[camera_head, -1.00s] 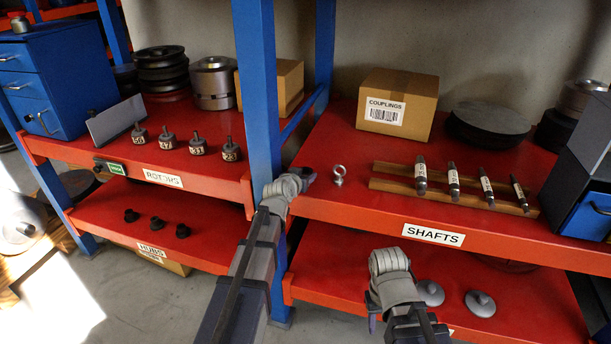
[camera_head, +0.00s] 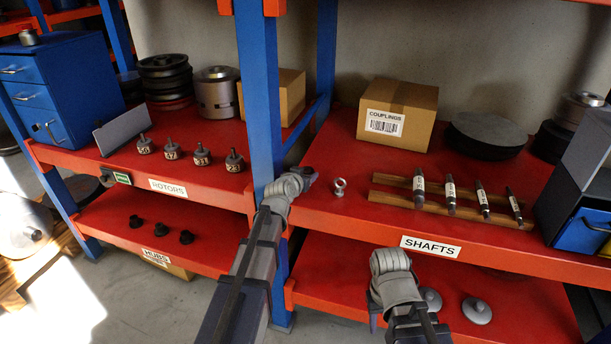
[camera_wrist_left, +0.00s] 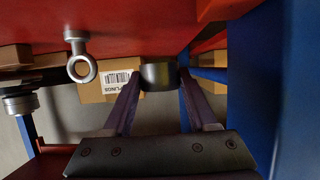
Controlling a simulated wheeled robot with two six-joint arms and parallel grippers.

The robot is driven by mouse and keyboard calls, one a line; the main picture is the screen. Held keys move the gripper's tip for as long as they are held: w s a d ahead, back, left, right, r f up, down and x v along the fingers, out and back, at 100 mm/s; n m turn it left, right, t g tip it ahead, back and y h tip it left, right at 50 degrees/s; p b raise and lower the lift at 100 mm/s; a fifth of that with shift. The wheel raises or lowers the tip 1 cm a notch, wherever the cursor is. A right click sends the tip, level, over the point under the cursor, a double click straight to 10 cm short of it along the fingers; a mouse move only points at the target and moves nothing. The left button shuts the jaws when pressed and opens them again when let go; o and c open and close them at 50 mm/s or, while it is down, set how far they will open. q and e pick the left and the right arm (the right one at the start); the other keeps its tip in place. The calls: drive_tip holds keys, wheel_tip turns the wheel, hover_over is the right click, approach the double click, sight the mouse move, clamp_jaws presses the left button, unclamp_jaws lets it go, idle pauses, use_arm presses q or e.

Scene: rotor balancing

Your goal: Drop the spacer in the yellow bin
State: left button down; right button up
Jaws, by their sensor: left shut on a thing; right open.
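My left gripper (camera_head: 308,174) is at the front edge of the upper shelf, by the blue post. In the left wrist view its fingers (camera_wrist_left: 158,84) are shut on a short dark cylinder, which looks like the spacer (camera_wrist_left: 158,75). In the head view the spacer is mostly hidden at the gripper's tip. My right gripper (camera_head: 388,285) is in front of the lower right shelf, its fingers mostly hidden behind its wrist.
An eye bolt (camera_head: 339,187) stands close right of my left gripper. Several shafts lie on a wooden rack (camera_head: 390,198). A couplings box (camera_head: 398,115) is behind. Rotors (camera_head: 201,155) stand on the left shelf. Blue posts (camera_head: 258,90) divide the shelves.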

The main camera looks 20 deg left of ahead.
sight(306, 173)
use_arm(q)
wheel_tip(306, 173, up, 5)
drive_tip(key=p, duration=0.4)
drive_tip(key=shift+r, duration=0.1)
use_arm(e)
wheel_tip(306, 173, up, 5)
drive_tip(key=shift+r, duration=0.15)
